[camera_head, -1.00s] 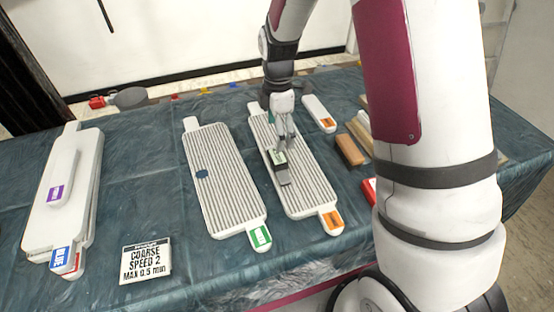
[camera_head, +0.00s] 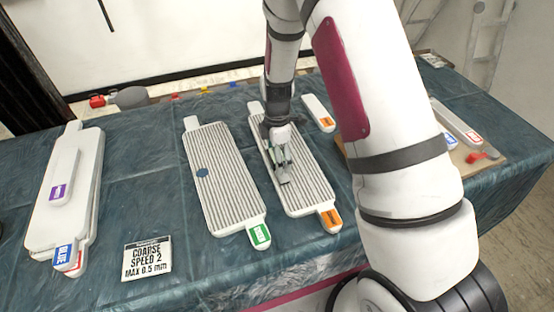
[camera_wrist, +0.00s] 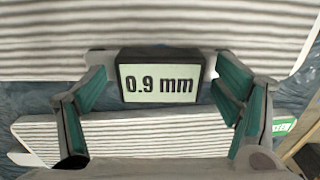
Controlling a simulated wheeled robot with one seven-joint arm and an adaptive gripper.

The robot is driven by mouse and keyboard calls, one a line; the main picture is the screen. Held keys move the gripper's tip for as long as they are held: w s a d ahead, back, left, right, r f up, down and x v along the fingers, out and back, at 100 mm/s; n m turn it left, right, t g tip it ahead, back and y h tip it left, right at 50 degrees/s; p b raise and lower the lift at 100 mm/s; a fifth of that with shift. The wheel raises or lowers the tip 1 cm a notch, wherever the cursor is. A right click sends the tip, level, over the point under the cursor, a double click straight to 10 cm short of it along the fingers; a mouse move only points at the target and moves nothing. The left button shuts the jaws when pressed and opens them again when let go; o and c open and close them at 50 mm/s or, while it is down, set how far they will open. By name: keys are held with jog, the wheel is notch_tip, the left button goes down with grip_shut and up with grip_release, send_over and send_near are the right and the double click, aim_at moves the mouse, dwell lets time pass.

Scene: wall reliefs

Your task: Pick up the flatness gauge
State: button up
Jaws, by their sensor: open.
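The flatness gauge (camera_wrist: 160,84) has a dark case and a pale display reading "0.9 mm" in the wrist view. In the head view, the gauge's grey end (camera_head: 284,176) shows on the ribbed white panel with the orange tag (camera_head: 296,196); the rest is largely hidden by my gripper. My gripper (camera_head: 280,158) is low over this panel. Its green-padded fingers are open, one on each side of the gauge display in the wrist view, with gaps visible between pads and case.
A ribbed panel with a green tag (camera_head: 224,180) lies to the left. A small orange-labelled white piece (camera_head: 316,110) lies behind right. My arm hides part of the table's right side.

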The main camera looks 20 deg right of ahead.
jog(key=shift+c, duration=0.3)
jog(key=c, duration=1.3)
jog(key=shift+r, duration=0.1)
